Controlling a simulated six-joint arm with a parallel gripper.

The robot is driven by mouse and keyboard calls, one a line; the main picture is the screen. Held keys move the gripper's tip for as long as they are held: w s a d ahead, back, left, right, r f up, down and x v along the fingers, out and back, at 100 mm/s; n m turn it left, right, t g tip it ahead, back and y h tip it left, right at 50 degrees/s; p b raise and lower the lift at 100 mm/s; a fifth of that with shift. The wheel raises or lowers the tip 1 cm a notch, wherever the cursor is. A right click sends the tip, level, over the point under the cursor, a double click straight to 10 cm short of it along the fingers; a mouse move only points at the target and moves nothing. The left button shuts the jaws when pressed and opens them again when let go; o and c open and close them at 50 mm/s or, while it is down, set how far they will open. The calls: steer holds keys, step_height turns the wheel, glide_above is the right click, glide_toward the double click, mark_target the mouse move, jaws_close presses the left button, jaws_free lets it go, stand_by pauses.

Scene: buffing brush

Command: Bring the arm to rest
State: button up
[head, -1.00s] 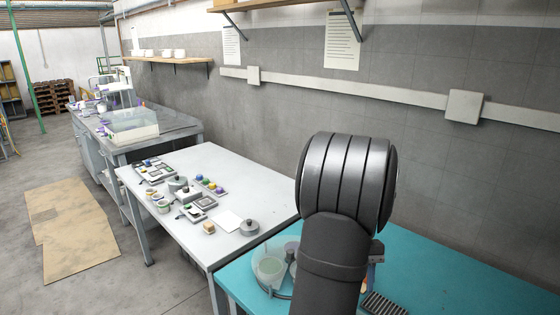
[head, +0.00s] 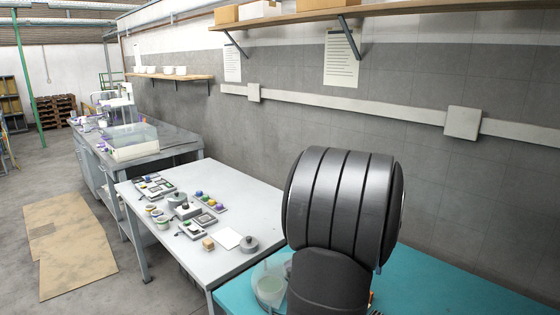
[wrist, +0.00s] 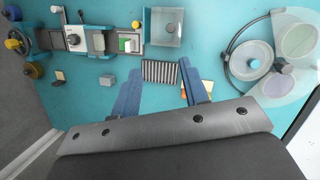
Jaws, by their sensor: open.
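My gripper (wrist: 160,68) shows in the wrist view as two blue fingers, spread apart with nothing between them that I can see held. It hangs above the teal bench (wrist: 105,100). A dark ribbed block (wrist: 160,72) lies on the bench beyond and between the fingertips. In the head view my black arm fills the lower right, over the teal bench (head: 450,285), and hides my gripper.
In the wrist view, a rail fixture with knobs (wrist: 75,38), a clear square tray (wrist: 166,28), a small grey block (wrist: 107,80) and a round station with clear discs (wrist: 250,60) surround the gripper. A white table (head: 235,192) with small parts adjoins the bench.

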steer(key=shift+s+d+r+m+t, duration=0.1)
steer(key=shift+s+r+m+t, duration=0.1)
steer(key=shift+r+m, duration=0.35)
steer(key=shift+s+d+r+m+t, duration=0.1)
steer(key=shift+s+r+m, duration=0.2)
steer(key=shift+m, duration=0.55)
steer(key=shift+s+r+m+t, duration=0.15)
steer(key=shift+r+m, duration=0.25)
steer(key=shift+m, duration=0.3)
steer(key=shift+f, duration=0.1)
step_height(320, 180, down, 6)
steer(key=w+a+n+g, duration=0.1)
steer(key=w+n+g, duration=0.1)
steer(key=n, duration=0.8)
steer(key=shift+w+f, duration=0.2)
steer(key=shift+w, duration=0.1)
